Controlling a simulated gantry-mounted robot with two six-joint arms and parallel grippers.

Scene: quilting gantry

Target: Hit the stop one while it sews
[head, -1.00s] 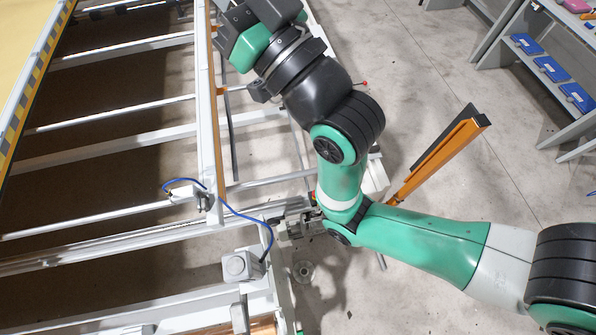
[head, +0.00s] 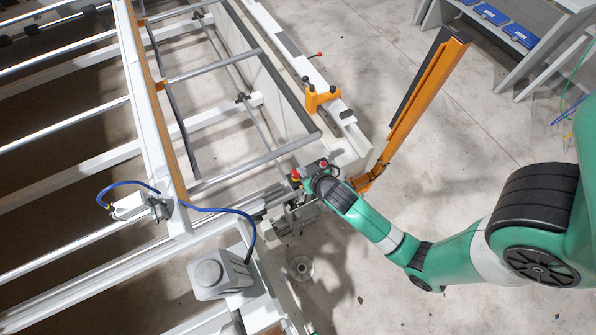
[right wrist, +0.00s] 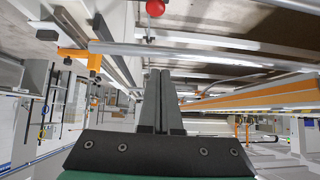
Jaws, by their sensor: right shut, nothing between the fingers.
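A small control box (head: 310,171) with a red button (head: 296,175) on its left and another red button (head: 323,165) on its right sits at the corner of the frame in the head view. My right gripper (head: 313,182) is right beside this box, partly hidden by my wrist; I cannot tell whether it touches. In the right wrist view its two dark fingers (right wrist: 160,98) are shut together with nothing between them. A round red knob (right wrist: 155,8) shows beyond the fingertips at the top edge; I cannot tell which red part it is. My left gripper is out of view.
The white frame (head: 140,95) with rails fills the left. A motor housing (head: 218,272) and blue cable (head: 220,211) are near the box. An orange post (head: 425,90) stands right of it. A red-tipped lever (head: 320,54) is further back.

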